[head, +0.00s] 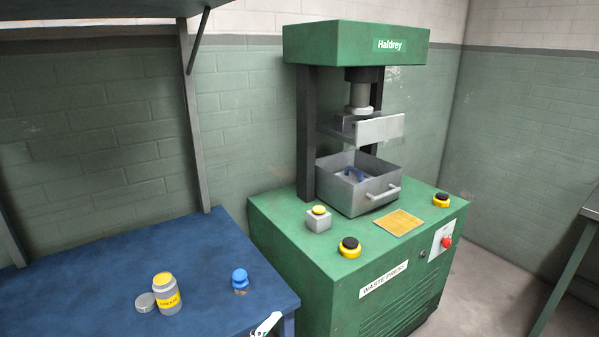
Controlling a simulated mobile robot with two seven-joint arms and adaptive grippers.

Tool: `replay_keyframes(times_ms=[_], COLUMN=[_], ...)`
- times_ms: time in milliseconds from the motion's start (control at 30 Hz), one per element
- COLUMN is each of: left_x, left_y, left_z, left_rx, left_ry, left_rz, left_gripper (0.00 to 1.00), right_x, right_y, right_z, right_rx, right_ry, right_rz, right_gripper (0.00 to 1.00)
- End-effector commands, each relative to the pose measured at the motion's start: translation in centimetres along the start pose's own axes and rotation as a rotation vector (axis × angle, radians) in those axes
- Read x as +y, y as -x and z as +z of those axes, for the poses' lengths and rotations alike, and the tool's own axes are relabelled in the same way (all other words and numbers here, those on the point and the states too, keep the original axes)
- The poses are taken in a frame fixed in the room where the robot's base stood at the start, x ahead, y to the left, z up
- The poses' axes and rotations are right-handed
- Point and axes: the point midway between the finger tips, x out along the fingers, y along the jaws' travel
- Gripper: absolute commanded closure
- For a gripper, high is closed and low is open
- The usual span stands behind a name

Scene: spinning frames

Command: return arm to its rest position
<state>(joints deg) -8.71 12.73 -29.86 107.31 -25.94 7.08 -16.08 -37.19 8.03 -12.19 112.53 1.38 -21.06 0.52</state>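Neither of my grippers shows clearly in the head view. A small white piece with a dark mark (267,325) pokes in at the bottom edge, by the front corner of the blue table. I cannot tell whether it is part of my arm. The green waste press (330,270) stands right of the table. Its metal plate (380,129) is raised above a grey drawer-like box (375,204) with a front handle. Something blue (355,175) lies inside the box, partly hidden by its walls.
On the blue table (90,270) stand a grey jar with a yellow lid (167,299), a round grey lid (145,303) and a blue-topped bottle (240,281). A shelf (90,10) overhangs the table.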

Motion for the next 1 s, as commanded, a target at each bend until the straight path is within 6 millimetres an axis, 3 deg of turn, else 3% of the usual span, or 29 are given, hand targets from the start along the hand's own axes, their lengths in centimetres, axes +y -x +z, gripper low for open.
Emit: replay_keyframes(times_ms=[33, 200, 300, 400, 500, 667, 1000], left_x=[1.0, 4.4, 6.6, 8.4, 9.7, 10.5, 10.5], left_y=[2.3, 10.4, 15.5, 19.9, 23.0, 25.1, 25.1], left_z=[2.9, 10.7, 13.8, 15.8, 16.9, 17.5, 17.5], left_rx=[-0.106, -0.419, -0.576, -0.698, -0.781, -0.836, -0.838], left_ry=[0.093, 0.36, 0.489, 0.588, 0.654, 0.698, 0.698], left_rz=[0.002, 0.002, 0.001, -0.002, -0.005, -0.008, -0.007], left_gripper=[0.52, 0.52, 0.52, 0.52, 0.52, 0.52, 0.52], right_x=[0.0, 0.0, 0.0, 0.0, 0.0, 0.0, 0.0], right_y=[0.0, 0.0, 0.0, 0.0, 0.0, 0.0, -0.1], right_z=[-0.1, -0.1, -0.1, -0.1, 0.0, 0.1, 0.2], right_rx=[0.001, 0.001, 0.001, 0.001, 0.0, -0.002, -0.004], right_ry=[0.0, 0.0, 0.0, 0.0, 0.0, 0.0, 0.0], right_rz=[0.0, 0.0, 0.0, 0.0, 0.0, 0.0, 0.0], right_gripper=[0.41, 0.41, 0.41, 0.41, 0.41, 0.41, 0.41])
